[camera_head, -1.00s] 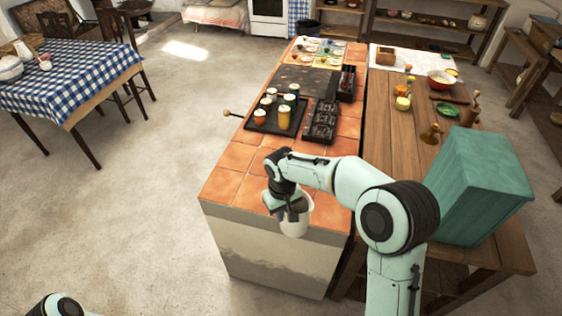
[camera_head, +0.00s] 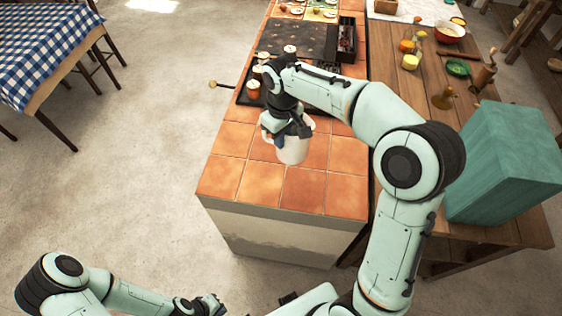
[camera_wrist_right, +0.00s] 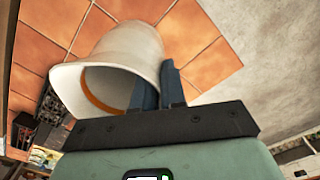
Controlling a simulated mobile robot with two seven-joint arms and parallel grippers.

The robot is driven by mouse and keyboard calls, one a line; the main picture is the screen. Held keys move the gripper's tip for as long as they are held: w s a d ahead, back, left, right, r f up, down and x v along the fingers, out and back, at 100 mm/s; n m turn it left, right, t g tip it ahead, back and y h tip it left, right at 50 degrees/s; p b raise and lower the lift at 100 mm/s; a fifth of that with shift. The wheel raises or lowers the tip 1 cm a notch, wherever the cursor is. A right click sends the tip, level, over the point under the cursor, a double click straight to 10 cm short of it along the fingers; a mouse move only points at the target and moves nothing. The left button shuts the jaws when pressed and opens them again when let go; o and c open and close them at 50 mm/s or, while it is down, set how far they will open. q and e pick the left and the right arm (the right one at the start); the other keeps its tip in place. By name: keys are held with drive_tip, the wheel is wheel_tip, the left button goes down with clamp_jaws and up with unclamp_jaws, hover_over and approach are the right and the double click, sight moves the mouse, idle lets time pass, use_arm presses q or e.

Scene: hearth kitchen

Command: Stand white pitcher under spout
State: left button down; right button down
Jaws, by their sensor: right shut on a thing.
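The white pitcher (camera_head: 293,150) is in my right gripper (camera_head: 285,131), over the terracotta-tiled counter in the head view. In the right wrist view the pitcher (camera_wrist_right: 132,45) shows its open mouth with an orange band inside. The right gripper's dark fingers (camera_wrist_right: 158,88) are shut at the pitcher's rim side. I cannot tell if its base touches the tiles. My left gripper (camera_head: 208,305) is low at the bottom edge, away from the counter, and its jaws are too small to read. I cannot make out a spout.
A dark tray with cups (camera_head: 253,90) lies behind the right gripper, partly hidden by my arm. A teal box (camera_head: 505,160) stands on the wooden table (camera_head: 415,95) at right. The tiled counter's (camera_head: 305,190) front part is clear. A checkered table (camera_head: 40,55) is at far left.

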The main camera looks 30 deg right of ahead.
sight(281, 159)
wheel_tip(281, 159, down, 7)
drive_tip(key=shift+w+r, duration=0.15)
use_arm(q)
drive_tip(key=shift+s+f+b, duration=0.45)
drive_tip(key=shift+f+b, duration=0.05)
drive_tip(key=shift+f, duration=0.3)
use_arm(e)
drive_tip(key=shift+f, duration=2.95)
drive_tip(key=shift+f, duration=0.1)
use_arm(q)
drive_tip(key=shift+s+f, duration=0.1)
use_arm(e)
drive_tip(key=c, duration=1.2)
unclamp_jaws()
